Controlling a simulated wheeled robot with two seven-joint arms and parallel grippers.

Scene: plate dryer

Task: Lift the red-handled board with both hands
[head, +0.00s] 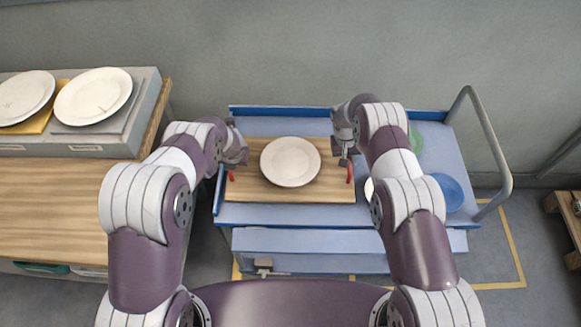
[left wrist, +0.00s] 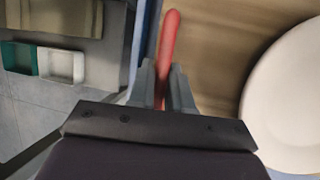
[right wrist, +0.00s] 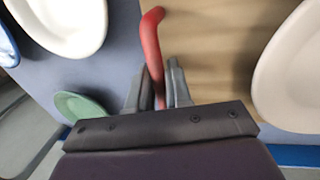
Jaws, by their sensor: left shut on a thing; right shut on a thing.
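The wooden board (head: 245,187) lies over the blue cart top, with a red handle at each end. A white plate (head: 290,161) sits on the middle of the board. My left gripper (head: 233,164) is shut on the left red handle (left wrist: 169,45), which shows between its fingers in the left wrist view. My right gripper (head: 346,160) is shut on the right red handle (right wrist: 151,45), which sticks out past its fingers in the right wrist view. Whether the board touches the cart top is hard to tell.
The blue cart (head: 290,215) has a raised back rim and a grey push handle (head: 492,146) at right. A green dish (head: 415,141), a blue plate (head: 447,192) and a partly hidden white dish (head: 369,189) stand right of the board. A wooden counter (head: 55,195) with plates is at left.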

